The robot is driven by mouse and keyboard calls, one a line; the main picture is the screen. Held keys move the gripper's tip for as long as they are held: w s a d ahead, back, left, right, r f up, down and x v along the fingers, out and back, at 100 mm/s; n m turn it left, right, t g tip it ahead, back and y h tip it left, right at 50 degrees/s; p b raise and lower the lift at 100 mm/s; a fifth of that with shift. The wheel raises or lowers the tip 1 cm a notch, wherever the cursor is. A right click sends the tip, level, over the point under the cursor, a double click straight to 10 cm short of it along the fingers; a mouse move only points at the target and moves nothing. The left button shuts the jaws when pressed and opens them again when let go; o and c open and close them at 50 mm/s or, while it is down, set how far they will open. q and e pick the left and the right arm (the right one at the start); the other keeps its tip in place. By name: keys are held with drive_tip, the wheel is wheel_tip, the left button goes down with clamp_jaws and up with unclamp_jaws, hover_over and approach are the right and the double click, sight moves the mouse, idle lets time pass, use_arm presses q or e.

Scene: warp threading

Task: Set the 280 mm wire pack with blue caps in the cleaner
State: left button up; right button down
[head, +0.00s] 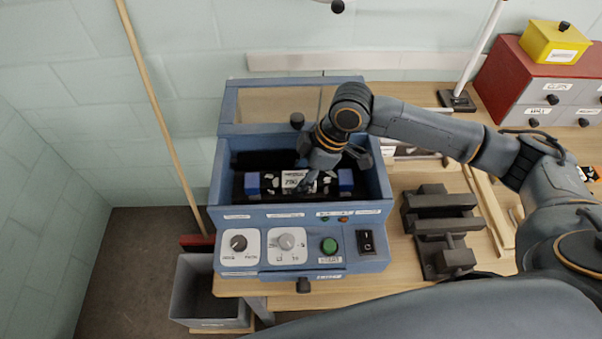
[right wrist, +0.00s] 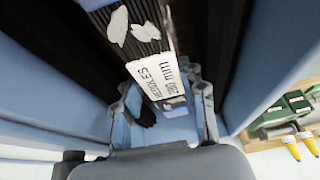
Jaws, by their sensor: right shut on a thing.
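The wire pack (head: 294,181) is a dark bundle with a blue cap at each end and a white label. In the right wrist view the pack (right wrist: 155,74) has a label reading "280 mm". It lies lengthwise inside the open tub of the blue cleaner (head: 376,201); whether it touches the floor of the tub I cannot tell. My right gripper (head: 312,180) reaches down into the tub from above and is shut on the pack near its middle. Its fingers (right wrist: 165,108) show on either side of the pack in the right wrist view. My left gripper is not in view.
The cleaner's lid (head: 228,104) stands open at the back. Knobs, a green button (head: 329,245) and a black switch (head: 366,241) are on its front. A dark metal fixture (head: 437,222) stands to the right. A grey bin (head: 201,282) is at lower left; a red cabinet (head: 511,68) is at back right.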

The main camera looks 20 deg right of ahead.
drive_tip(key=c, duration=0.7)
unclamp_jaws()
drive_tip(key=v, duration=1.2)
drive_tip(key=shift+s, duration=0.1)
